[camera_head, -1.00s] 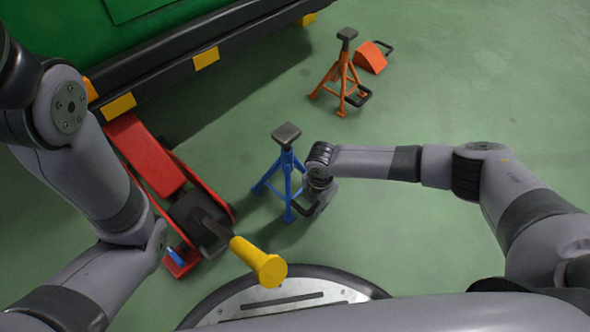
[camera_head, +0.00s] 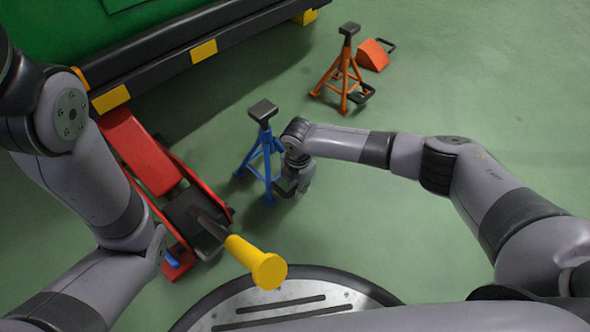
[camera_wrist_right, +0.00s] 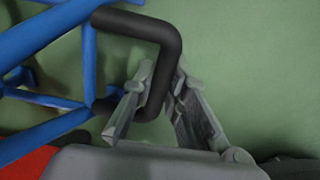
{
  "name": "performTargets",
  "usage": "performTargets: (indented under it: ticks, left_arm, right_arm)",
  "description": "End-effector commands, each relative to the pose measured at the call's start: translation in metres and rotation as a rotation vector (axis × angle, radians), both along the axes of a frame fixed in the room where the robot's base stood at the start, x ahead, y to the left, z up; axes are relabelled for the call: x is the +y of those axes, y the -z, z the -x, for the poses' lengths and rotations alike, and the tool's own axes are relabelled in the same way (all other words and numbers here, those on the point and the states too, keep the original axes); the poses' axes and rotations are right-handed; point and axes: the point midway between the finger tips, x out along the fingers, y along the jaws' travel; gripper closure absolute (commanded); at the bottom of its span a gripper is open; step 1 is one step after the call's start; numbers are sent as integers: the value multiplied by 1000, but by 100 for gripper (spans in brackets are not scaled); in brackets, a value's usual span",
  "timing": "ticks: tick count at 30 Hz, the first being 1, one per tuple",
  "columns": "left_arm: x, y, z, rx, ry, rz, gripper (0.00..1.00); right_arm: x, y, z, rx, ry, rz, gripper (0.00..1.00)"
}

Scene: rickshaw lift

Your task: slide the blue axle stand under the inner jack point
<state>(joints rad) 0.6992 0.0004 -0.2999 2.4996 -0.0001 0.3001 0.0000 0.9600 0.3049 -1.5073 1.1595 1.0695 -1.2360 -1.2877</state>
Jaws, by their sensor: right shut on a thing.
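The blue axle stand (camera_head: 264,152) stands upright on the floor, with a dark square saddle on top. It is just right of the red jack and short of the vehicle's sill, not under it. My right gripper (camera_head: 289,188) is at the stand's right side, low down. In the right wrist view the gripper (camera_wrist_right: 160,85) is shut on the stand's black bent handle (camera_wrist_right: 160,45), beside the blue legs (camera_wrist_right: 45,40). Yellow blocks (camera_head: 203,51) mark the black sill (camera_head: 165,57); I cannot tell which is the inner jack point.
The red floor jack (camera_head: 140,150) with a yellow-ended handle (camera_head: 258,262) stands left of the blue stand, reaching to the sill. An orange axle stand (camera_head: 343,70) and an orange wedge (camera_head: 373,55) stand at the back right. The floor between blue stand and sill is clear.

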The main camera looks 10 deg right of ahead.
Motion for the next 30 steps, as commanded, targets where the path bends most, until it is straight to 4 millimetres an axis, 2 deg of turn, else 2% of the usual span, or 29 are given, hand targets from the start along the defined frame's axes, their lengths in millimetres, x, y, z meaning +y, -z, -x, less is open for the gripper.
performTargets:
  ticks: [1,18,30]
  left_arm:
    - [0,5,0,0,0,0,43]
    - [0,36,0,-1,0,0,43]
    - [0,37,1,-1,1,0,43]
  right_arm:
    - [6,-1,-6,-8,-2,-7,100]
    - [29,-1,-36,-7,-1,-7,100]
    - [31,-3,-39,-6,-2,-6,100]
